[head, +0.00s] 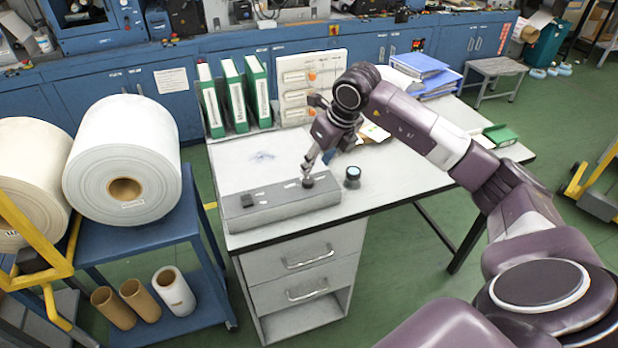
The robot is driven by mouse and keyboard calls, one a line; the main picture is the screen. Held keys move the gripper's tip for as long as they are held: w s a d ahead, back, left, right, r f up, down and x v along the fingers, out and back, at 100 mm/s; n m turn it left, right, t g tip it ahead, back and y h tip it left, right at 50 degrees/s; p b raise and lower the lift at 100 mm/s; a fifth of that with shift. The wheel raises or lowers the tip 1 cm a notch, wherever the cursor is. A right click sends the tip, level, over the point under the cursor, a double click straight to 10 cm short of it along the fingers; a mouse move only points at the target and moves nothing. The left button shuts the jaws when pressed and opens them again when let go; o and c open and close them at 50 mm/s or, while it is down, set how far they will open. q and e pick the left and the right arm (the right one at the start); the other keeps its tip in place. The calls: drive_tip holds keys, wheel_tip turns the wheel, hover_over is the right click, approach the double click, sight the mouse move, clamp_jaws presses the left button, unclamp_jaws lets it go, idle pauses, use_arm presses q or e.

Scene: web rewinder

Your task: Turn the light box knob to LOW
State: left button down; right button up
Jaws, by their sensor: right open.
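The light box (270,208) is a long grey box lying along the front left of the desk. A dark square switch (247,200) sits at its left end. The small dark knob (308,183) is on its top near the right end. My right gripper (307,176) points down with its fingertips at the knob, open. I cannot tell whether the fingers touch the knob, and its pointer and labels are too small to read. My left gripper is not in view.
A small dark round item with a light blue top (352,174) stands just right of the box. Green binders (233,95) and a white rack (296,88) stand behind. Blue folders (420,68) lie at the back right. A cart with large rolls (125,160) is left of the desk.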

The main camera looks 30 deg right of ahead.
sight(308, 180)
drive_tip(key=p+x, duration=0.2)
drive_tip(key=x, duration=0.5)
drive_tip(key=shift+w+a+f, duration=0.1)
drive_tip(key=shift+f, duration=0.3)
drive_tip(key=shift+c, duration=0.6)
clamp_jaws()
